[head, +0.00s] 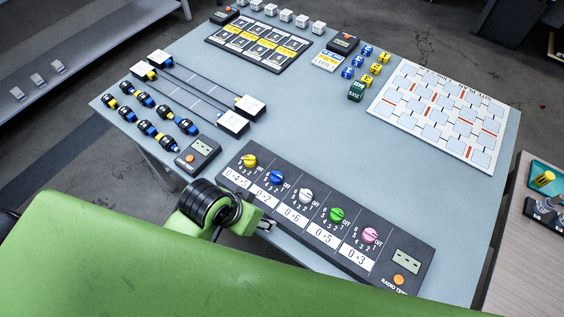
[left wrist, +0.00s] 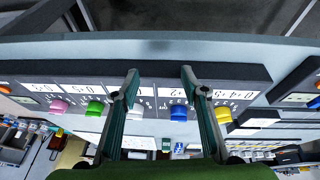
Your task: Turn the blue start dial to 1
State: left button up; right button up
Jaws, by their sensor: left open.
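The dark dial panel (head: 290,208) lies along the table's front edge. Its blue dial (head: 277,178) is second from the left, between the yellow dial (head: 250,161) and the white dial (head: 306,195). A white label under the blue dial reads about 0→2; its pointer setting is too small to tell. My left gripper (head: 268,224) is at the panel's front edge, short of the dials. In the left wrist view the gripper (left wrist: 158,76) is open and empty, and the blue dial (left wrist: 179,113) shows between its fingers, beyond the tips. The left finger partly covers the white dial. My right gripper is not in view.
A green dial (head: 337,214), a pink dial (head: 370,235) and a small display with an orange button (head: 398,280) continue the panel rightwards. Two sliders (head: 234,122), black-and-coloured connectors (head: 145,99) and a white grid board (head: 440,115) lie further back.

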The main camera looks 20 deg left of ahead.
pick_arm(q)
jog(key=w+d+r, duration=0.1)
jog(key=d, duration=0.1)
jog(key=w+d+r+m+h, duration=0.1)
jog(key=w+d, duration=0.1)
jog(key=w+d+r+m, duration=0.1)
jog(key=d+r, duration=0.1)
jog(key=shift+w+g+h, duration=0.3)
jog(key=w+d+r+m+g, duration=0.1)
jog(key=w+d+r+m, duration=0.1)
jog(key=w+r, duration=0.15)
notch_tip(320, 180, up, 5)
jog(key=m+g+y, duration=0.1)
jog(key=g+y, duration=0.1)
jog(key=y, duration=0.2)
send_over(276, 174)
notch_tip(276, 174, down, 13)
jog(key=shift+r+p, duration=0.15)
jog(key=shift+p, duration=0.7)
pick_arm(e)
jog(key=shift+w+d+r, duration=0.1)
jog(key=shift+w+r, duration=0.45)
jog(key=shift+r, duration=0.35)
pick_arm(q)
jog(key=c, duration=1.1)
